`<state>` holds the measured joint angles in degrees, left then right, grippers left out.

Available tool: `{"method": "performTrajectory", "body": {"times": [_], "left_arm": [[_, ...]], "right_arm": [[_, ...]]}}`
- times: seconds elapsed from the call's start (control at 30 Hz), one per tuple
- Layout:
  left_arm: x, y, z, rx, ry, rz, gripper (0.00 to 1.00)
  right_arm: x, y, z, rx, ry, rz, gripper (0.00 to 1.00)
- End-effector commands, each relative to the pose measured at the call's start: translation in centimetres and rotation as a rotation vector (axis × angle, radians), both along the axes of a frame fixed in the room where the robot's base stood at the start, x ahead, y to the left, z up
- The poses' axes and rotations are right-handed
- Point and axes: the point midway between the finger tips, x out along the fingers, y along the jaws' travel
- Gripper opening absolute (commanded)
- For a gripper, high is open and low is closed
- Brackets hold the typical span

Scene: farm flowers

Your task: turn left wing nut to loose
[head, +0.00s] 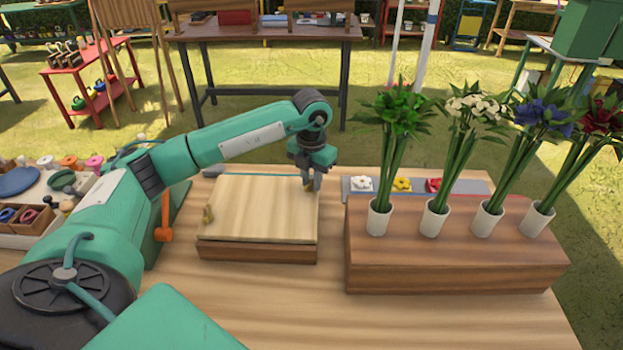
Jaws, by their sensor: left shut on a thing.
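A flower press of pale wooden boards (262,215) lies on the table, with a darker wooden base (258,250) under its top board. A small brass wing nut (207,214) stands at the board's left edge, with nothing touching it. My left gripper (311,184) points down at the far right edge of the board. It is shut on a small brass-coloured piece (309,187), seemingly the other wing nut, mostly hidden by the fingers. How tight either nut is cannot be told. My right gripper is not in view.
A long wooden block (450,262) with several white vases of flowers stands right of the press. Behind it is a grey tray (466,186) with small coloured flowers. An orange-handled tool (165,234) and spools lie left. The front table is clear.

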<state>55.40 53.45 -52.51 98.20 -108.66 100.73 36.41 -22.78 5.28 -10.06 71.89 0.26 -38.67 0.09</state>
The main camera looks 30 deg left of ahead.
Motion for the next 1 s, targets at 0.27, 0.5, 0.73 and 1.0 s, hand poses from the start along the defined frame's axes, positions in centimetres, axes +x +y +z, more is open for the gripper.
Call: {"method": "performTrajectory", "body": {"times": [0.27, 0.5, 0.73, 1.0], "left_arm": [[0.1, 0.0, 0.2, 0.000, -0.004, 0.262, 0.00], [0.1, 0.1, 0.2, 0.000, -0.004, 0.491, 0.00], [0.1, 0.1, 0.2, 0.000, -0.003, 0.709, 0.00], [0.1, 0.1, 0.2, 0.000, -0.004, 0.965, 0.00]], "right_arm": [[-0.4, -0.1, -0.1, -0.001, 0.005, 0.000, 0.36], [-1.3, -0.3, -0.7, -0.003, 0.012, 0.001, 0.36], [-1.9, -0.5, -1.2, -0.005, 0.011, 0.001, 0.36], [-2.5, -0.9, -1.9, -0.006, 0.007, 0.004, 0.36]]}}
